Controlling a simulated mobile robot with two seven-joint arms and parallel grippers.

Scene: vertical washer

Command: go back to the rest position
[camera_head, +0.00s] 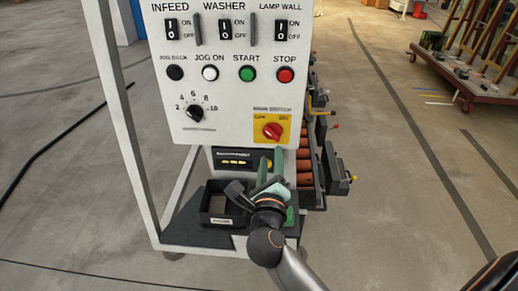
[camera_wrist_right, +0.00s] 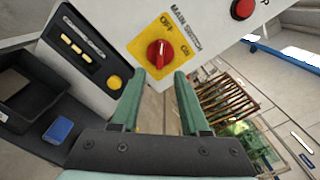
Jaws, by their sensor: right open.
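The white control panel (camera_head: 232,90) of the washer stands in the middle of the head view. Its red main switch knob (camera_head: 272,130) sits on a yellow plate at the lower right. My right gripper (camera_head: 270,165) is just below this switch, its arm coming in from the lower right. In the right wrist view the two green fingers (camera_wrist_right: 159,80) are apart with nothing between them. The red knob (camera_wrist_right: 158,53) shows just beyond the fingertips, and I see no contact. My left gripper is in neither view.
Reddish-brown rollers and levers (camera_head: 325,150) stand right of the panel. A loaded cart (camera_head: 470,70) is at the far right. Floor between is clear.

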